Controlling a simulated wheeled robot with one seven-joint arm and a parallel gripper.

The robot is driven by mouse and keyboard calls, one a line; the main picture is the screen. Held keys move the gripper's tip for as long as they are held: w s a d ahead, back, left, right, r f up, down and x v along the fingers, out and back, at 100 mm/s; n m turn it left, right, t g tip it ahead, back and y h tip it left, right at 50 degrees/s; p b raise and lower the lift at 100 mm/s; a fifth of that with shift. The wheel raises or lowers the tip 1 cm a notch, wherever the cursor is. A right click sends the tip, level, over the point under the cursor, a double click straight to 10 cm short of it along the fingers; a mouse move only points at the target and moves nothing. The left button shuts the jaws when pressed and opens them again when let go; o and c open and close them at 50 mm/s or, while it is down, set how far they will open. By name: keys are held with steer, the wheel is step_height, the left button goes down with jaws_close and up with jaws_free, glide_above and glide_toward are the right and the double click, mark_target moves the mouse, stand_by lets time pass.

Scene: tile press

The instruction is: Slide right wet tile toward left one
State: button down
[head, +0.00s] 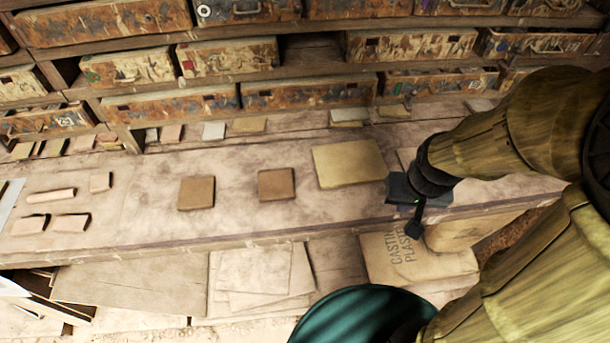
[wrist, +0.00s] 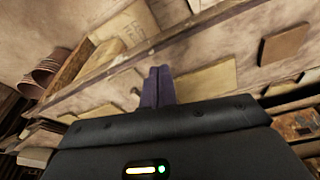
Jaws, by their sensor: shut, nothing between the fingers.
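Two brown square wet tiles lie flat on the bench, apart with a gap between them. The left tile (head: 196,193) is slightly left of the bench's middle, and the right tile (head: 276,184) is to its right. In the wrist view, one brown tile (wrist: 284,45) shows at the upper right; I cannot tell for sure which of the two it is. My gripper (head: 415,226) is at the bench's front edge, well to the right of both tiles. In the wrist view its fingers (wrist: 158,86) are shut together with nothing between them.
A larger tan slab (head: 349,163) lies between the right tile and my gripper. Small tiles (head: 50,195) lie at the bench's left. Drawers (head: 310,92) line the back. A plaster bag (head: 412,260) is below the front edge. The bench before the tiles is clear.

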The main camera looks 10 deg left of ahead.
steer(key=w, duration=0.1)
steer(key=m+g+y+p, duration=0.45)
steer(key=m+y, duration=0.45)
steer(key=m, duration=0.6)
glide_toward(305, 184)
step_height(305, 184, up, 3)
steer(key=shift+w+a+r+g+b, duration=0.1)
steer(key=shift+r+g+b, duration=0.05)
steer(key=shift+g+b, duration=0.15)
steer(key=p+x, duration=0.2)
steer(key=x, duration=0.8)
